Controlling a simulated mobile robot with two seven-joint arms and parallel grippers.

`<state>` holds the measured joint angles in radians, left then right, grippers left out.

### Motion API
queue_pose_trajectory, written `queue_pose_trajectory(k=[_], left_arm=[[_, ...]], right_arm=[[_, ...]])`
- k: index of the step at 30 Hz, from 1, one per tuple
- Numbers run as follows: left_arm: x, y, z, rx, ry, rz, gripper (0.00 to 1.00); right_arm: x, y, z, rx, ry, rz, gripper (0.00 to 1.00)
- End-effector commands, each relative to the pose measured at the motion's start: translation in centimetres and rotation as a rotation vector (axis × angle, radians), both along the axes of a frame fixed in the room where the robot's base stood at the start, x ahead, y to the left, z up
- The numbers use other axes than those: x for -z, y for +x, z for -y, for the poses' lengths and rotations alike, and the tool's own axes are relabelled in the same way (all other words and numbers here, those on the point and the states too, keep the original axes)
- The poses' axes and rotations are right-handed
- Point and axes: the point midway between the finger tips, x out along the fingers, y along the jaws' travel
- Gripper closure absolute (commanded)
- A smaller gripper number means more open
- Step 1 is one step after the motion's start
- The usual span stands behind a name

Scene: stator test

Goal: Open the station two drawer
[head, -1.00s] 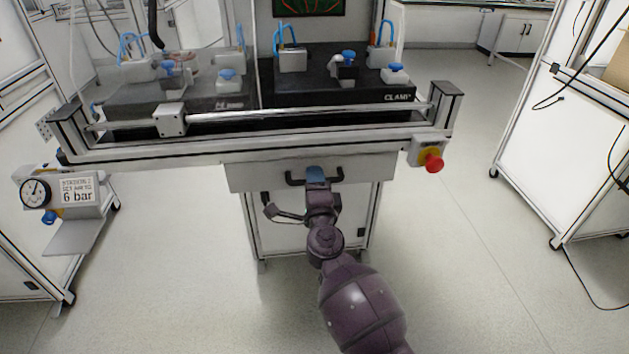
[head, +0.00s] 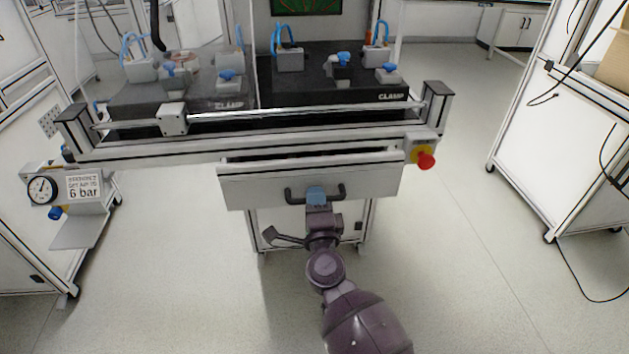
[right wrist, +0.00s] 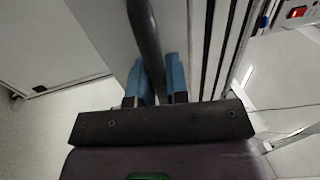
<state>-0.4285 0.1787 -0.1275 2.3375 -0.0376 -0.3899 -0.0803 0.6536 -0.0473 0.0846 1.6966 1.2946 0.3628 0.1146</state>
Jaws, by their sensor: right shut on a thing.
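The drawer (head: 245,190) under the station's front rail stands partly pulled out, with a dark gap along its top edge. Its black bar handle (head: 340,191) is on the middle of the grey front. My right gripper (head: 316,192) is shut on the handle near its middle. In the right wrist view, the two blue fingertips (right wrist: 162,78) sit on either side of the dark handle bar (right wrist: 145,40). My left gripper is not in view.
The station (head: 270,135) carries clamp fixtures on black plates above the drawer. A red stop button (head: 426,161) sticks out at its right corner. A gauge panel (head: 70,188) is at the left. Clear floor (head: 450,270) lies to the right.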

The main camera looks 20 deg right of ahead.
Motion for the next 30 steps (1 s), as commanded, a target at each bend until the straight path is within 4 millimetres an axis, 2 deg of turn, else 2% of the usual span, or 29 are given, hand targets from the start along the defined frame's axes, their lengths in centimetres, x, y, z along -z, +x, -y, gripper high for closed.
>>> queue_pose_trajectory(k=[1, 6, 15, 21, 30], left_arm=[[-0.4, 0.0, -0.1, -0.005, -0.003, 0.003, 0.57], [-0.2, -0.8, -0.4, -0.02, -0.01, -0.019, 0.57], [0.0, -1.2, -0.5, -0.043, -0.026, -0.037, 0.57], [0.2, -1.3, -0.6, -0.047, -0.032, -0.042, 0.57], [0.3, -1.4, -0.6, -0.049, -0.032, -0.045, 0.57]], right_arm=[[-0.5, -1.3, -0.4, 0.001, 0.001, 0.003, 1.0], [-0.3, -5.3, -1.5, 0.002, 0.001, 0.002, 1.0], [-0.1, -10.7, -3.1, 0.0, 0.0, 0.001, 1.0], [-0.1, -12.5, -3.6, 0.001, 0.001, 0.0, 1.0], [0.0, -13.0, -3.8, -0.001, 0.0, 0.0, 1.0]])
